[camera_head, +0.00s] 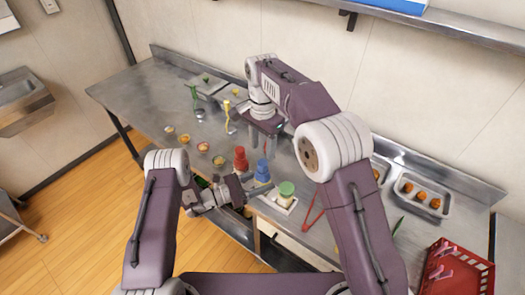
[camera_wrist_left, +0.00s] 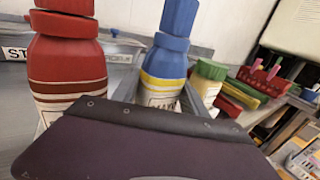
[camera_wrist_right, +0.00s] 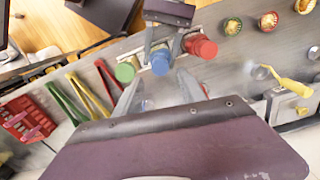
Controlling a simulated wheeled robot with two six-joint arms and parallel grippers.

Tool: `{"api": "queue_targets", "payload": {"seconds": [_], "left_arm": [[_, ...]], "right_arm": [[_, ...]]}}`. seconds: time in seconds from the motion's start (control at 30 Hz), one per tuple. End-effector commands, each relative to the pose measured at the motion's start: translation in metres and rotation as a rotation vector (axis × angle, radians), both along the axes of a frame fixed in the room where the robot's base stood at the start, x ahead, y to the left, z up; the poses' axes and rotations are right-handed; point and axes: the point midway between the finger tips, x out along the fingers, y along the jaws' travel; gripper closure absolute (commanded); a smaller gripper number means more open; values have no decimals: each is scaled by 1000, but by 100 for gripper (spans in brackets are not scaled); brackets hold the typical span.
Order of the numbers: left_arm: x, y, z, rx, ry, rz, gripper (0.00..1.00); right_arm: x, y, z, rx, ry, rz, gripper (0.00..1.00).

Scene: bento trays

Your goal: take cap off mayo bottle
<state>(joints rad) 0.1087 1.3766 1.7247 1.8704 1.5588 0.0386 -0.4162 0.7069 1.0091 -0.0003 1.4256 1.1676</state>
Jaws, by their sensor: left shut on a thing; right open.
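The blue-topped bottle (camera_head: 262,172), with a yellow stripe and a partly hidden label, stands upright on the counter; I take it as the mayo bottle. Its blue cap is on in the left wrist view (camera_wrist_left: 178,17). My left gripper (camera_head: 256,189) is shut on the bottle's body, low down, one finger each side (camera_wrist_left: 160,92). My right gripper (camera_head: 264,146) is open and empty above the bottle. In the right wrist view, the blue cap (camera_wrist_right: 160,62) lies beyond and roughly between its spread fingertips (camera_wrist_right: 157,82), apart from them.
A red bottle (camera_head: 240,158) stands close on the left and a green-capped jar (camera_head: 286,190) close on the right. Red tongs (camera_head: 313,221) and a red basket (camera_head: 455,272) lie farther right. Several small bowls (camera_head: 203,147) stand to the left.

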Motion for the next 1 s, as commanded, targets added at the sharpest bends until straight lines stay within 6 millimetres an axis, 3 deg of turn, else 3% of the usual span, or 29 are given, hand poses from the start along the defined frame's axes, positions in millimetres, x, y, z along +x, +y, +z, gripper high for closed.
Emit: {"api": "queue_targets", "payload": {"seconds": [0.1,0.3,0.57,0.8,1.0], "left_arm": [[0,0,0,0,0,0,100],[0,0,0,0,0,0,100],[0,0,0,0,0,0,100],[0,0,0,0,0,0,100],[0,0,0,0,0,0,100]], "right_arm": [[0,0,0,0,0,-302,53],[0,0,0,0,0,-613,53],[0,0,-6,-1,1,-666,53],[-1,0,-50,-4,3,-664,53],[-1,0,-75,-2,2,-663,53]]}}
